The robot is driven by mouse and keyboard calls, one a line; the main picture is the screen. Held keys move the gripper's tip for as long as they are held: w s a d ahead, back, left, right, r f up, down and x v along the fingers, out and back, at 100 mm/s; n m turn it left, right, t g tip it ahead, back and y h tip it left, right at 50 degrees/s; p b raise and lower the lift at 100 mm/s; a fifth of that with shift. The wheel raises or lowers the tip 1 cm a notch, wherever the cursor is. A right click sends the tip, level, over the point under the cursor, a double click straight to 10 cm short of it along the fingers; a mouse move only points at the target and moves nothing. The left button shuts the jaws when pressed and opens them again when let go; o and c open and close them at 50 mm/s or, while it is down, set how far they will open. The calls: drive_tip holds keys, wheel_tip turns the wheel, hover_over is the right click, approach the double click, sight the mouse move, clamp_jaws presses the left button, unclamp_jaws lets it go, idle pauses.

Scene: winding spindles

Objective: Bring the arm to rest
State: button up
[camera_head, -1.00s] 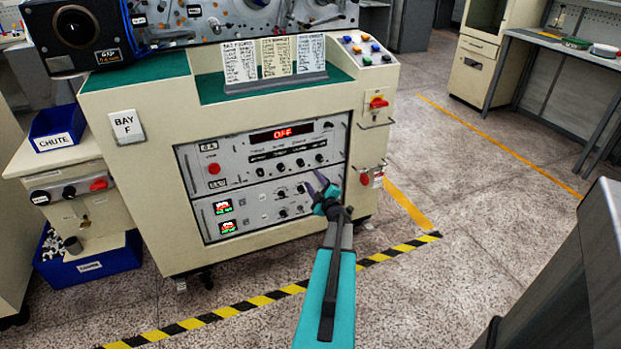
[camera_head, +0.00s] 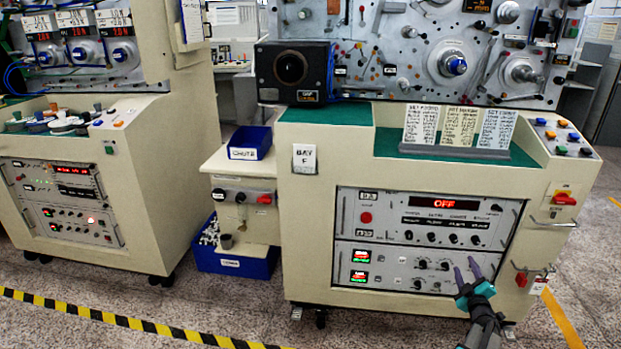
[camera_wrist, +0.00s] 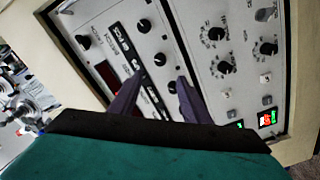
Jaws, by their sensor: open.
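My gripper (camera_head: 470,272) is at the lower right of the head view, in front of the lower control panel (camera_head: 397,272) of the BAY F machine. Its two dark purple fingers point up and are spread apart, with nothing between them. In the wrist view the fingers (camera_wrist: 155,95) stand open before the knobs and switches of the panel (camera_wrist: 232,62). I cannot tell from these views whether the fingertips touch the panel. The red display (camera_head: 443,203) above reads OFF.
A blue CHUTE bin (camera_head: 250,143) and a lower blue bin (camera_head: 235,262) stand left of the machine. A second cabinet (camera_head: 130,180) is farther left. Black-yellow tape (camera_head: 110,318) marks the floor. A red switch (camera_head: 564,199) and a handle (camera_head: 550,224) stick out at the machine's right.

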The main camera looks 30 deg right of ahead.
drive_tip(key=w+a+f+n+t+y+p, duration=0.25)
drive_tip(key=w+a+y, duration=0.35)
drive_tip(key=w+a, duration=1.6)
drive_tip(key=w+a+f+g+y+p, duration=0.15)
drive_tip(key=a+f, duration=0.25)
drive_tip(key=a, duration=0.9)
drive_tip(key=w+a+f+g+y+p, duration=0.1)
drive_tip(key=w+a+f+g+p, duration=0.15)
drive_tip(key=a, duration=1.15)
drive_tip(key=s+a+f+m+g+p, duration=0.1)
drive_tip(key=s+a+f+g+p, duration=0.1)
drive_tip(key=s+a+f+g, duration=0.4)
drive_tip(key=s+a+f+m+g+p, duration=0.1)
drive_tip(key=s+a+f+m+g, duration=0.1)
drive_tip(key=s+a+f, duration=0.65)
drive_tip(key=s+a+r+m+g, duration=0.1)
drive_tip(key=s+a+g, duration=0.1)
drive_tip(key=s, duration=0.7)
drive_tip(key=s+a+r+m+g+y, duration=0.1)
drive_tip(key=s+a+r+g, duration=0.1)
drive_tip(key=s+g, duration=0.3)
drive_tip(key=s+a+r+m+g+y, duration=0.1)
drive_tip(key=s+a+g, duration=0.2)
drive_tip(key=s, duration=1)
drive_tip(key=shift+s+a+r, duration=0.15)
drive_tip(key=shift+a+r, duration=0.05)
drive_tip(key=shift+a, duration=0.5)
